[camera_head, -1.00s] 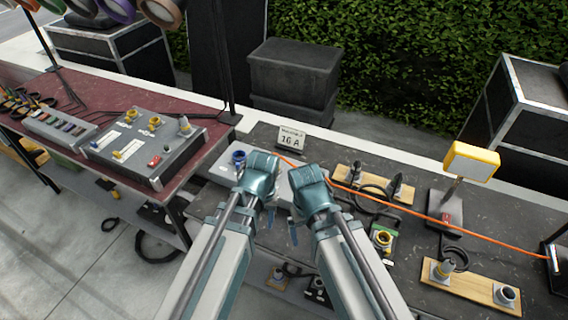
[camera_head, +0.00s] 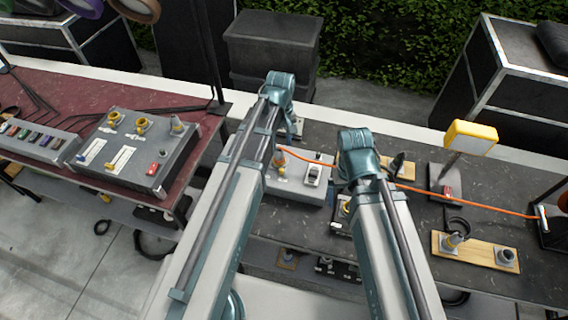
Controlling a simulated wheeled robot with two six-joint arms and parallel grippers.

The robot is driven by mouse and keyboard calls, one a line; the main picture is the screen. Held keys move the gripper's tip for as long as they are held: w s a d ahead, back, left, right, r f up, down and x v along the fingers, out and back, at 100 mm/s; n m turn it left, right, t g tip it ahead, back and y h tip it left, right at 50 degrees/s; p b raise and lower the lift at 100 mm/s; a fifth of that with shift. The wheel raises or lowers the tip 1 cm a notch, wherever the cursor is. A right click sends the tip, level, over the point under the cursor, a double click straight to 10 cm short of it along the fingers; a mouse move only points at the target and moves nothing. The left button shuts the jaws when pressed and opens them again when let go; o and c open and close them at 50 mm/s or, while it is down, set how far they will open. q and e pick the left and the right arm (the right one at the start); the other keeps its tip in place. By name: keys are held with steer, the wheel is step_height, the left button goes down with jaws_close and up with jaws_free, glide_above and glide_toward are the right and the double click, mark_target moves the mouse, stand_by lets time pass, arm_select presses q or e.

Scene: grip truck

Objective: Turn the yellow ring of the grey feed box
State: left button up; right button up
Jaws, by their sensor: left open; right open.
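The grey feed box (camera_head: 290,190) lies on the dark table in the middle of the view. A small yellow ring (camera_head: 282,170) shows on its top, beside a white switch (camera_head: 313,174). An orange cable (camera_head: 305,160) runs from near the ring to the right. My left gripper (camera_head: 296,128) is open, behind and above the box; its arm covers the box's left part. My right gripper (camera_head: 341,182) is open, by the box's right edge, mostly hidden by its own wrist. Neither gripper is seen touching the ring.
A grey control box (camera_head: 140,150) with yellow knobs stands on the red table at left. On the right are a yellow-headed lamp (camera_head: 471,142) and a wooden board (camera_head: 475,250) with sockets. A black pole (camera_head: 213,55) rises behind my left arm.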

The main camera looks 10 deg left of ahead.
mark_target(281, 169)
arm_select(q)
step_height(281, 169, down, 14)
steer(key=b, duration=1.3)
steer(key=shift+b, duration=0.4)
arm_select(e)
step_height(281, 169, down, 14)
steer(key=shift+r, duration=0.1)
arm_select(q)
steer(key=shift+r, duration=0.1)
jaws_close()
